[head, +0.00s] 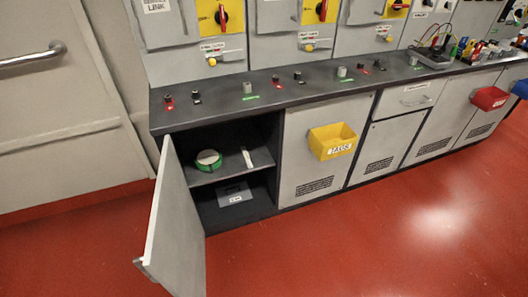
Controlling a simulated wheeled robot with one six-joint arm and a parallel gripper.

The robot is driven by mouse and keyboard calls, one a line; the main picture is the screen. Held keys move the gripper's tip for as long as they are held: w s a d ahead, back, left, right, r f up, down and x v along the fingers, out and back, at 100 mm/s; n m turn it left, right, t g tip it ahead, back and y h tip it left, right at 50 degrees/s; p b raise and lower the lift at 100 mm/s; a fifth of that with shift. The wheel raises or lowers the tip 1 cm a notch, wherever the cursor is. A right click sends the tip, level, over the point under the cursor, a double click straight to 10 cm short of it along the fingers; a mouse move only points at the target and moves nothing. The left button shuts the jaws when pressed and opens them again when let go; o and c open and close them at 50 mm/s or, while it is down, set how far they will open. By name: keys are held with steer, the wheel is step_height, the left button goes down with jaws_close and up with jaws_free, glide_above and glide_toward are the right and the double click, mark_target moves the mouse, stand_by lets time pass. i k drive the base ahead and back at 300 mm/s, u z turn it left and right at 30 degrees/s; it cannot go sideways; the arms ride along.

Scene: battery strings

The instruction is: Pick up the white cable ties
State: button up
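A slim white bundle (247,158), which looks like the white cable ties, lies on the shelf (225,170) inside the open cabinet at the lower left. Single ties cannot be made out at this size. A green and white roll (209,160) lies on the same shelf to the left of the bundle, apart from it. My gripper is not in view.
The cabinet door (175,225) stands open toward me. A grey labelled box (235,192) sits below the shelf. A yellow bin (332,141) hangs on the closed door to the right. The red floor (340,240) in front is clear.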

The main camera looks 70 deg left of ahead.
mark_target(246, 157)
steer(key=u, duration=0.25)
steer(key=i, duration=0.7)
steer(key=u, duration=1.3)
steer(key=i, duration=0.75)
steer(key=u, duration=0.8)
